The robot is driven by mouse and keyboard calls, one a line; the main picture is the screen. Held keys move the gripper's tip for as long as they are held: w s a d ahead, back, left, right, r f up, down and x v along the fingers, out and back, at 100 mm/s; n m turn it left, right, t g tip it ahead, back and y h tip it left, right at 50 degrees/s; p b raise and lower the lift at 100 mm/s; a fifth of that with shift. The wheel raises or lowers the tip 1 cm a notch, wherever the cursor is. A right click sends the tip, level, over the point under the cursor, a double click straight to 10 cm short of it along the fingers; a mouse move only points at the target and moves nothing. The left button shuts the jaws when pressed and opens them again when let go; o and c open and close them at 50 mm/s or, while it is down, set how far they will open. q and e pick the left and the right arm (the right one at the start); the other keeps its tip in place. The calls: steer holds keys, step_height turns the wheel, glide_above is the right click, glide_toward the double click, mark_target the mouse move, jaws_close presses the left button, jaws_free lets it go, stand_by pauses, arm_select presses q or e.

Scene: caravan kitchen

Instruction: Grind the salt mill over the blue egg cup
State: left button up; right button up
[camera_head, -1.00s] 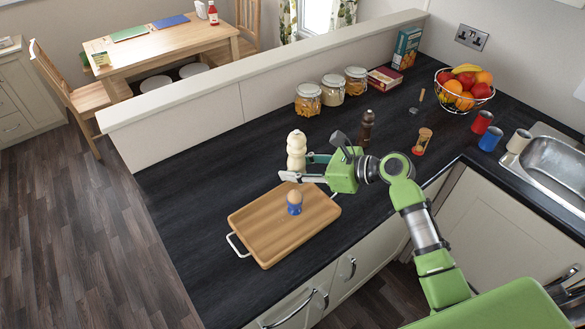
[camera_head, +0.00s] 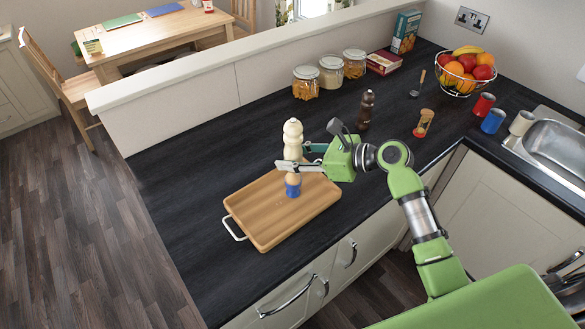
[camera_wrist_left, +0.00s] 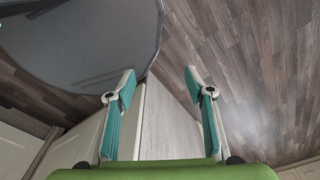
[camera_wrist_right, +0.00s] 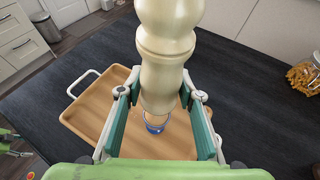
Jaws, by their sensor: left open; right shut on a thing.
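The cream salt mill (camera_head: 292,139) is upright in my right gripper (camera_head: 300,163), which is shut on it. In the right wrist view the mill (camera_wrist_right: 165,50) stands between the two fingers, with its lower end in front of the egg cup. The blue egg cup (camera_head: 293,191) stands on the wooden tray (camera_head: 262,220); the mill hides most of the egg in it. In the right wrist view part of the cup (camera_wrist_right: 156,125) shows below the mill. Whether mill and egg touch I cannot tell. My left gripper (camera_wrist_left: 158,80) is open and empty, away from the counter items.
A dark mill (camera_head: 366,110) and an hourglass (camera_head: 424,123) stand right of the tray. Several glass jars (camera_head: 331,72) line the low wall. A fruit basket (camera_head: 463,88), cups (camera_head: 493,121) and the sink (camera_head: 556,148) are at the right. The counter left of the tray is clear.

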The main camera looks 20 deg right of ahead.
arm_select(q)
steer(key=w+a+r+t, duration=0.1)
steer(key=w, duration=0.4)
steer(key=w+a+r+t, duration=0.1)
steer(key=w, duration=0.4)
steer(key=w+a+r+t, duration=0.1)
steer(key=w, duration=0.4)
steer(key=shift+a+r, duration=0.1)
steer(key=shift+r, duration=0.2)
steer(key=shift+c, duration=0.3)
steer(key=w+a+r+t, duration=0.2)
steer(key=w+r, duration=0.2)
steer(key=w, duration=0.4)
steer(key=w+a+r+t, duration=0.2)
steer(key=w+r, duration=0.2)
steer(key=w, duration=0.4)
steer(key=w+a+r+m+t, duration=0.15)
steer(key=w+r+t, duration=0.25)
steer(key=w+r, duration=0.85)
steer(key=w+a+r+t, duration=0.2)
steer(key=w+r+t, duration=0.2)
steer(key=w+r, duration=0.85)
steer(key=g+h, duration=0.2)
steer(key=h, duration=0.9)
glide_toward(289, 133)
steer(key=x, duration=1.2)
